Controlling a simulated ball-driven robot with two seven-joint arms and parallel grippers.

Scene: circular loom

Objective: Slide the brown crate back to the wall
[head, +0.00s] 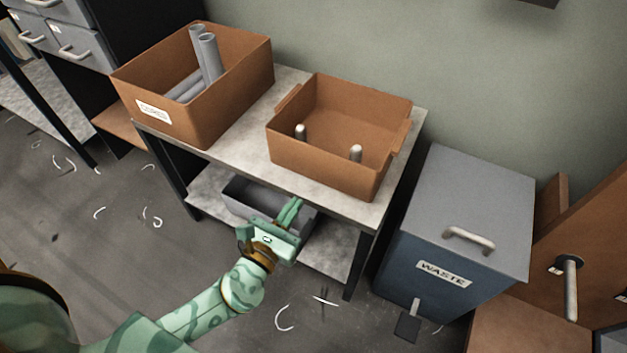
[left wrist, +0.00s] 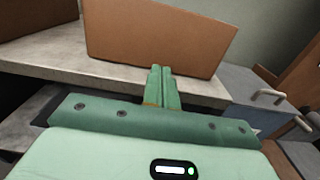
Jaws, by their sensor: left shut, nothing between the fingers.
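A brown crate (head: 322,168) with side lugs stands on a grey table (head: 236,126), near its front edge. It is open on top, and two pale pegs show inside it. A gap of bare table lies behind it before the wall (head: 470,75). My left gripper (head: 297,203) is shut and empty, its tips at the table's front edge, in front of the crate. In the left wrist view the closed fingers (left wrist: 160,72) point at the lower front wall of the crate (left wrist: 155,35); I cannot tell whether they touch. My right gripper is out of view.
Another brown box (head: 190,122) with a label and grey tubes stands left on the table. A grey bin (head: 240,194) sits on the lower shelf. A blue waste bin (head: 450,240) stands right of the table. Pale scraps lie on the floor.

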